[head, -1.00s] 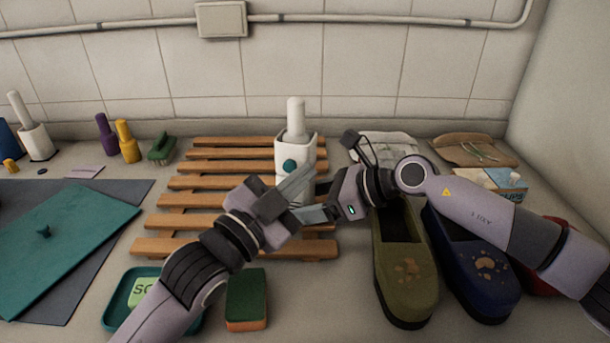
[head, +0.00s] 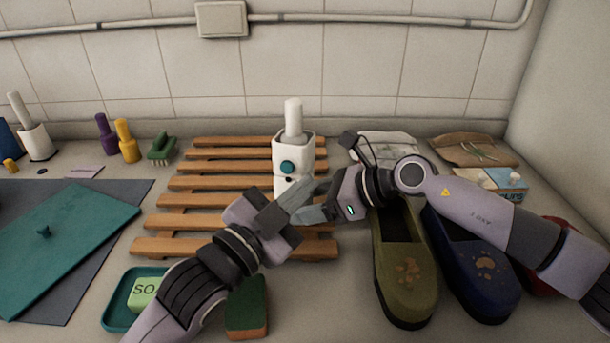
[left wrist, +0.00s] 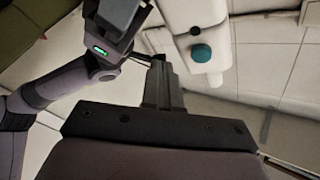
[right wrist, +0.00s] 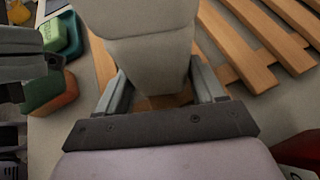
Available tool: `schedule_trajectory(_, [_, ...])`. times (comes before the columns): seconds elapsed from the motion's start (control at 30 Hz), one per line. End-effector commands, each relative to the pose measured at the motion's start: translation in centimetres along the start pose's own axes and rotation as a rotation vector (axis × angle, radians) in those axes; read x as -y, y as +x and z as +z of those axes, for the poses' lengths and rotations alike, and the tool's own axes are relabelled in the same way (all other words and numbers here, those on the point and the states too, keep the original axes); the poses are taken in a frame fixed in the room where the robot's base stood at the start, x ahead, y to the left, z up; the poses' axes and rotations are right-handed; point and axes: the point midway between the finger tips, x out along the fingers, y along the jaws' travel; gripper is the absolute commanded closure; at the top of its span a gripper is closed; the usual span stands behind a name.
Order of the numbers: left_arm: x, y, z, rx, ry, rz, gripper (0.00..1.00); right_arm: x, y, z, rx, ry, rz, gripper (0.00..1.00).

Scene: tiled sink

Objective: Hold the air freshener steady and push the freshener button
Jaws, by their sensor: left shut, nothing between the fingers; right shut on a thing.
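The air freshener (head: 305,151) is a white upright body with a white top piece and a round teal button (head: 287,167) on its front. It stands at the right side of the wooden slatted rack. My right gripper (right wrist: 162,80) is shut on its white body, one finger on each side in the right wrist view. My left gripper (head: 318,192) is shut and empty, in front of the freshener's lower part and below the button. In the left wrist view the left fingertips (left wrist: 158,66) are apart from the teal button (left wrist: 201,53). The freshener's base is partly hidden by the grippers.
The wooden rack (head: 190,197) lies behind my left arm. An olive shoe (head: 407,285) and a blue shoe (head: 485,290) lie at the right. A soap dish (head: 118,312) and a sponge (head: 262,305) are near the front. A teal board (head: 75,240) lies left.

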Motion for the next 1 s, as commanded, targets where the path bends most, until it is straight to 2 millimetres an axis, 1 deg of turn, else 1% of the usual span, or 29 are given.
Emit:
schedule_trajectory(0.17, [-0.4,-0.5,-0.4,-0.003,-0.002,0.0,1.0,0.1,-0.1,0.0,0.001,0.001,-0.003,0.49])
schedule_trajectory(0.5, [-2.1,-2.9,-2.2,-0.004,-0.003,0.0,1.0,0.2,-0.1,0.0,0.001,0.001,-0.004,0.49])
schedule_trajectory(0.7, [-2.9,-4.0,-3.0,-0.002,-0.002,0.001,1.0,0.2,-0.1,0.0,0.001,0.001,-0.004,0.49])
schedule_trajectory(1.0, [-3.0,-4.2,-3.1,-0.003,-0.001,0.0,1.0,0.1,-0.1,0.1,0.002,0.001,-0.004,0.49])
